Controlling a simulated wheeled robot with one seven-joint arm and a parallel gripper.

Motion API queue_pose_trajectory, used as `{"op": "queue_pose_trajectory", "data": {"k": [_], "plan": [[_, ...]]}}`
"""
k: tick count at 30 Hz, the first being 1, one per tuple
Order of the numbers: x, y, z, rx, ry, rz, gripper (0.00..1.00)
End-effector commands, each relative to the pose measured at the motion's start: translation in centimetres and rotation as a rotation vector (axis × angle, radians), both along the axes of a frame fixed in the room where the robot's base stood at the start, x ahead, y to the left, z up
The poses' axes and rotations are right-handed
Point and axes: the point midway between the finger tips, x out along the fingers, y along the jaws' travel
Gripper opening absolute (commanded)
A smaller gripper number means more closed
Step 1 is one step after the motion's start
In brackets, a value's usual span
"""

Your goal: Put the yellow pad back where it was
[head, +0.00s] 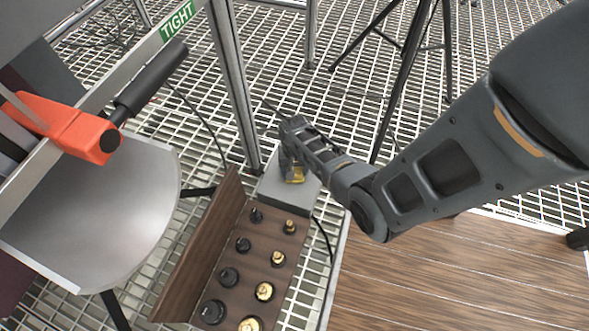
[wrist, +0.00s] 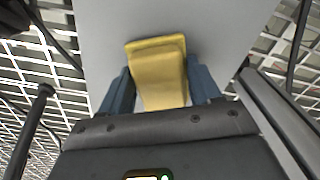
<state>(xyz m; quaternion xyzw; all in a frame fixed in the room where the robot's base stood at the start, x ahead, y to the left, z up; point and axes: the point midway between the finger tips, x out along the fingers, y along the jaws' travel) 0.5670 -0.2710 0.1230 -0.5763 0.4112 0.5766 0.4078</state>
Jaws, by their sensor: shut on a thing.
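The yellow pad (head: 297,175) is at my gripper (head: 292,165), over the grey block (head: 283,199) at the end of the wooden case. In the wrist view the yellow pad (wrist: 157,60) sits between the two blue-grey fingers of my gripper (wrist: 160,88), which is shut on it. Behind it lies the plain grey top of the block (wrist: 215,30). I cannot tell whether the pad touches that top. In the head view my gripper and wrist hide part of the pad.
An open wooden case (head: 210,245) holds chess-like pieces, black (head: 228,277) and gold (head: 264,291). A metal post (head: 233,85) stands close behind the block. A plank tabletop (head: 450,280) is at right. A grey tray-like surface (head: 110,215) and red clamp (head: 70,128) are at left.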

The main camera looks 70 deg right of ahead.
Motion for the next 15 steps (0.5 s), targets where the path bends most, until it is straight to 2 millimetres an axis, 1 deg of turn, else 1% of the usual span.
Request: {"op": "queue_pose_trajectory", "data": {"k": [4, 5, 12, 15], "plan": [[-0.01, 0.02, -0.4, 0.0, 0.0, 0.0, 0.14], [-0.02, 0.01, -0.32, 0.0, 0.0, 0.0, 0.65], [-0.03, 0.02, -0.28, 0.0, 0.0, 0.0, 0.87], [-0.03, 0.02, -0.28, 0.0, 0.0, 0.0, 0.88]]}}
